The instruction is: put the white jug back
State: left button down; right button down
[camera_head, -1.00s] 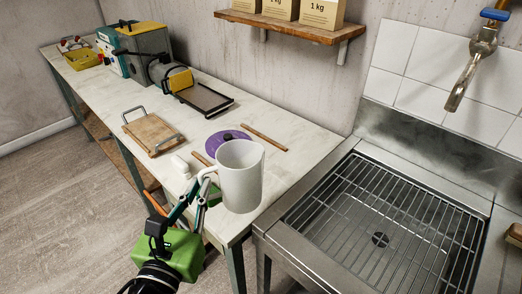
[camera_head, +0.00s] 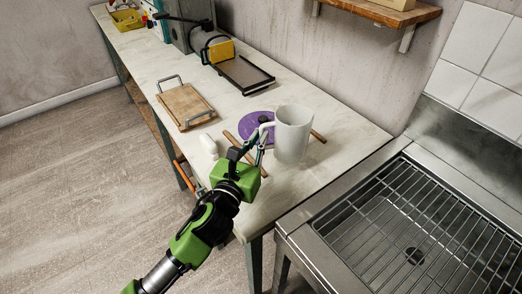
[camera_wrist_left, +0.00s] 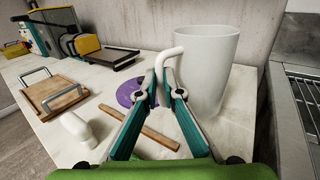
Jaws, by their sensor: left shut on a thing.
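The white jug (camera_head: 293,134) is upright over the near right part of the long table. My left gripper (camera_head: 262,146) is shut on its handle, at the jug's left side. In the left wrist view the jug (camera_wrist_left: 208,70) stands to the right of the fingertips, and the handle is between the fingers (camera_wrist_left: 165,88). Whether the jug's base touches the table or is a little above it, I cannot tell. My right gripper is in neither view.
A wooden board with handles (camera_head: 185,105) and a dark tray (camera_head: 244,75) lie further back. A sink with a rack (camera_head: 400,235) is at right.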

pick_arm(q)
jog(key=shift+w+d+f+b, duration=0.15)
jog(key=shift+w+f, duration=0.1)
jog(key=shift+f, duration=0.55)
jog(key=shift+w+f+b, duration=0.15)
jog(key=shift+w+f, duration=0.05)
jog(key=shift+f, duration=0.55)
jog(key=shift+w+d+f+b, duration=0.15)
jog(key=shift+w+f, duration=0.1)
jog(key=shift+f, duration=0.55)
jog(key=shift+f, duration=0.2)
jog(key=c, duration=2.2)
grip_release()
